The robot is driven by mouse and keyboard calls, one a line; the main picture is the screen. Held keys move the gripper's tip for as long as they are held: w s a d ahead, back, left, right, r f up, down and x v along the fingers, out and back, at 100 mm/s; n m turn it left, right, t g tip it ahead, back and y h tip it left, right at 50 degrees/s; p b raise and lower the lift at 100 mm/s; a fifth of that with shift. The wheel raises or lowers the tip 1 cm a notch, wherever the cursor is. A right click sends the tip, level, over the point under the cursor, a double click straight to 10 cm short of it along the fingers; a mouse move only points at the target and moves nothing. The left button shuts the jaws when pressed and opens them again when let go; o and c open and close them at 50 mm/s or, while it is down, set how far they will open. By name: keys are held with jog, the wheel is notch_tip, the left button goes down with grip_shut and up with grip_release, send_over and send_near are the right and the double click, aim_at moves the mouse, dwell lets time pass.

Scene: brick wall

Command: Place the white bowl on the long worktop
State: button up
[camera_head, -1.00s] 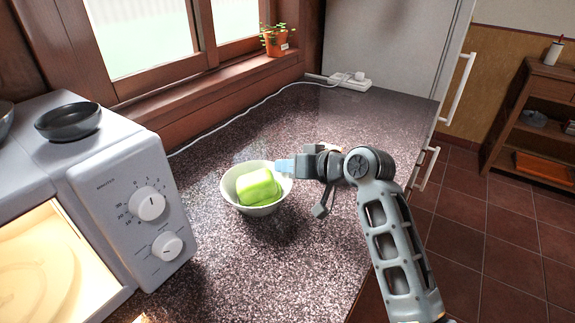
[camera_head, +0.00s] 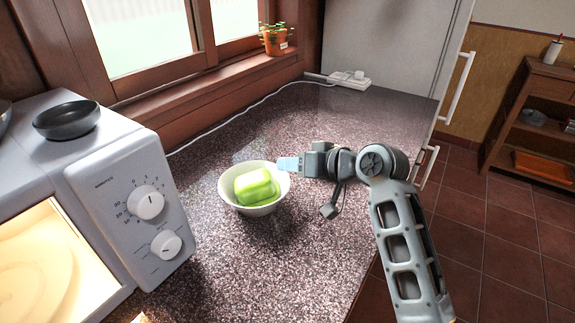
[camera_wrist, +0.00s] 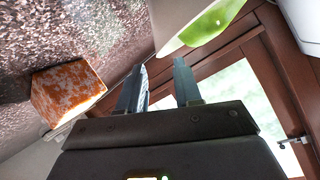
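The white bowl (camera_head: 254,206) stands upright on the long speckled worktop (camera_head: 290,245), right of the microwave. A green block (camera_head: 256,186) lies in it. My gripper (camera_head: 284,164) is at the bowl's right rim, its light-blue fingertips pointing left. In the wrist view my two fingers (camera_wrist: 160,78) are apart, with nothing seen gripped between them. The bowl (camera_wrist: 172,22) is just beyond the fingertips there, with part of the green block in it. Whether a finger still touches the rim I cannot tell.
The lit microwave (camera_head: 110,190) stands left, with a dark bowl (camera_head: 66,120) on top. A power strip (camera_head: 350,80) and cord lie at the back. An orange-and-white block (camera_wrist: 68,90) shows in the wrist view.

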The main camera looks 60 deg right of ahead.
jog(key=d+v, duration=0.1)
jog(key=v, duration=0.8)
jog(key=shift+s+a+b, duration=0.25)
jog(key=shift+a+b, duration=0.05)
jog(key=shift+a, duration=0.2)
